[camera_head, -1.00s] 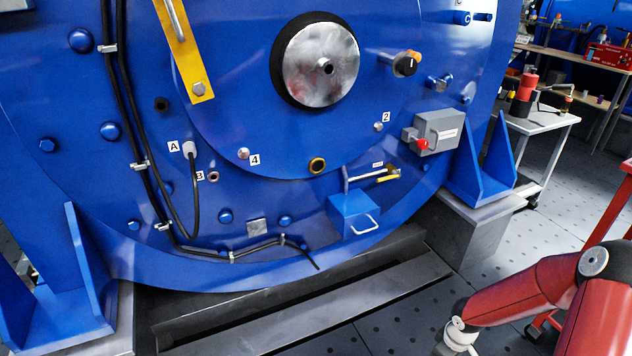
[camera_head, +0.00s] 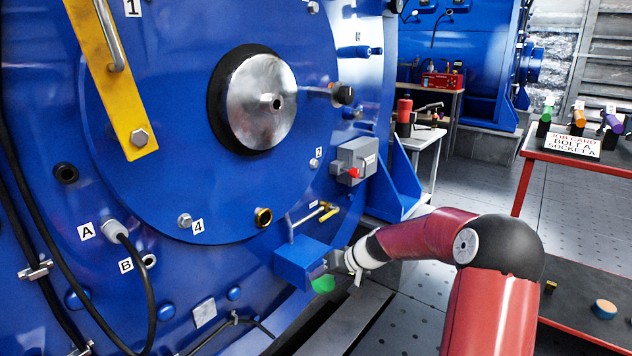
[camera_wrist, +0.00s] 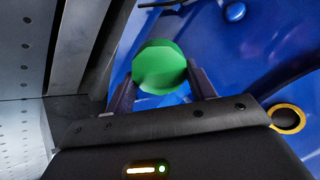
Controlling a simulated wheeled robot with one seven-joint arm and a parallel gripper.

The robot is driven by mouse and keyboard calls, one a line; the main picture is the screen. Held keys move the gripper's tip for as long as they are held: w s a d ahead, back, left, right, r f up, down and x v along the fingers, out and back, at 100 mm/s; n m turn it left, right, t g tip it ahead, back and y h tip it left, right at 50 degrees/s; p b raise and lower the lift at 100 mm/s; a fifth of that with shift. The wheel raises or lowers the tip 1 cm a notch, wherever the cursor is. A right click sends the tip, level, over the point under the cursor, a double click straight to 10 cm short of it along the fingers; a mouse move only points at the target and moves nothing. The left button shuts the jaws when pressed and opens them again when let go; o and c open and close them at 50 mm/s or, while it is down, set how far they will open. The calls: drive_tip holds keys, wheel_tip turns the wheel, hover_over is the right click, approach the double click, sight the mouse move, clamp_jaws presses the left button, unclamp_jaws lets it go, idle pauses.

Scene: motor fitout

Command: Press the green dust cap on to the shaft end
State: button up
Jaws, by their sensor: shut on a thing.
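The green dust cap (camera_wrist: 160,68) is held between the two fingers of my gripper (camera_wrist: 162,85) in the wrist view. In the head view the cap (camera_head: 323,284) shows as a green patch under my gripper (camera_head: 335,268), low in front of the blue motor face. The shaft end (camera_head: 276,103) is a short grey stub at the centre of a shiny metal disc (camera_head: 258,115). My gripper is below and to the right of the shaft end, well apart from it.
A blue box (camera_head: 300,262) on the motor face is close beside my gripper. A grey box with a red knob (camera_head: 353,171) and a lever with a black knob (camera_head: 343,95) stick out near the disc. A red-framed table (camera_head: 575,150) stands at right.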

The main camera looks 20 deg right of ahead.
drive_tip(key=w+r+m+t+y+b, duration=0.1)
drive_tip(key=w+r+m+t+b, duration=0.2)
drive_tip(key=r, duration=1)
drive_tip(key=s+a+r+t+y+b, duration=0.1)
drive_tip(key=s+r, duration=0.1)
drive_tip(key=r, duration=0.8)
drive_tip(key=s+a+r+n+t+y+b, duration=0.1)
drive_tip(key=s+r+t+b, duration=0.1)
drive_tip(key=r, duration=0.9)
drive_tip(key=s+a+r+t+y+b, duration=0.1)
drive_tip(key=s+a+r+t, duration=0.1)
drive_tip(key=r, duration=0.8)
drive_tip(key=shift+r+y+b, duration=0.35)
drive_tip(key=shift+r+y, duration=0.05)
drive_tip(key=shift+t, duration=0.3)
drive_tip(key=shift+p+x, duration=0.7)
drive_tip(key=shift+x, duration=2.15)
drive_tip(key=shift+x, duration=1.55)
drive_tip(key=o, duration=1)
drive_tip(key=shift+f, duration=0.15)
